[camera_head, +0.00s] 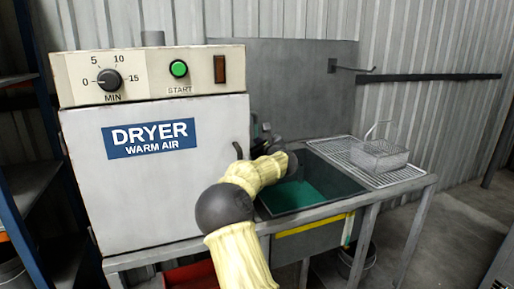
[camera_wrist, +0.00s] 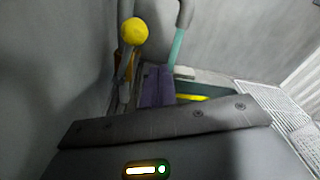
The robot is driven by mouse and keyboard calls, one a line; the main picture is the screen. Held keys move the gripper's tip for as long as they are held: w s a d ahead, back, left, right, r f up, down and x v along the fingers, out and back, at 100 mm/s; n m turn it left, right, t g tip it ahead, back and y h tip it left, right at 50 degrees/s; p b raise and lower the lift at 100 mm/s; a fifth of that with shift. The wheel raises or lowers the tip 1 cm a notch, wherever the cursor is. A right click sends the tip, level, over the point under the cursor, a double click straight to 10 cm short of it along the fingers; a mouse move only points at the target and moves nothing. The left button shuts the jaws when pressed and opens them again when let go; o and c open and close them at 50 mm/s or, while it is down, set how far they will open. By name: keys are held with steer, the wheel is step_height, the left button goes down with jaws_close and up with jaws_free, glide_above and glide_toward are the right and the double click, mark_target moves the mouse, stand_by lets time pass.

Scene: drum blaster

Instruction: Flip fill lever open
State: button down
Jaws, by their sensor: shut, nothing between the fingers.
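The fill lever shows in the wrist view as a yellow ball knob (camera_wrist: 134,31) on a thin grey arm, left of the middle. Its arm runs down beside an upright pipe and an orange-yellow part. My gripper (camera_wrist: 156,75) is shut and empty, its purple fingers together just below and to the right of the knob. A gap shows between knob and fingers in the picture; their depth I cannot tell. In the head view my arm reaches to the right of the dryer, over the tank. There the lever and my fingers cannot be made out.
The white dryer (camera_head: 190,205) stands left, close to my arm. A sink-like tank (camera_head: 312,215) with green inside lies under my forearm. A wire basket (camera_head: 378,156) sits on the drain rack (camera_head: 400,177) to the right. A grey-and-teal pipe (camera_wrist: 178,45) rises right of the knob.

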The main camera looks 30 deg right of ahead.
steer(key=s+b, duration=0.1)
steer(key=s, duration=0.9)
steer(key=shift+s+a+f, duration=0.15)
steer(key=shift+s+a, duration=0.15)
steer(key=shift+s, duration=0.1)
steer(key=shift+w, duration=0.1)
